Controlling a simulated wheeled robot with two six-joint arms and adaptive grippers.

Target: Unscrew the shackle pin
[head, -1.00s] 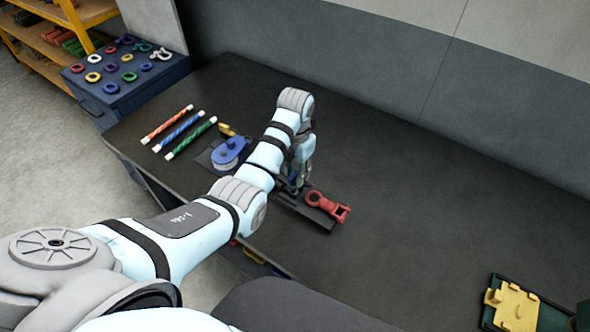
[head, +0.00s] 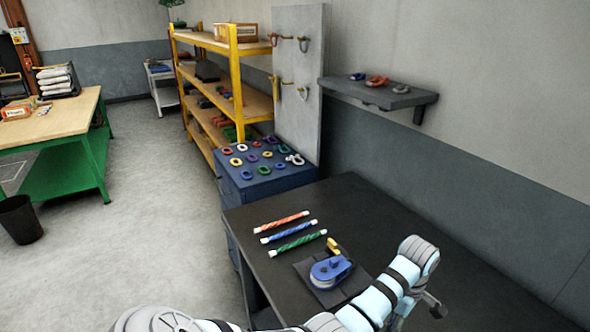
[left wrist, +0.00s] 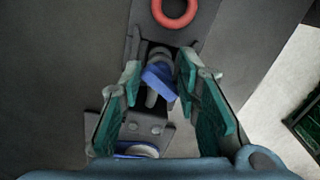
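In the left wrist view, a small blue piece (left wrist: 158,80), which looks like the shackle pin's head, sits on a dark grey fixture between my left gripper's fingers. My left gripper (left wrist: 160,72) has its two green-padded fingers spread, one on each side of the blue piece. A gap shows on its left side; the right finger is very close, and contact cannot be told. Grey metal, perhaps the shackle, shows just beyond the blue piece. My right gripper is not in view.
A blue pulley block (head: 330,271) and several striped rods (head: 290,229) lie on the dark bench (head: 385,203). A blue cabinet (head: 262,182) with coloured shackles stands behind, near a yellow shelf (head: 234,72).

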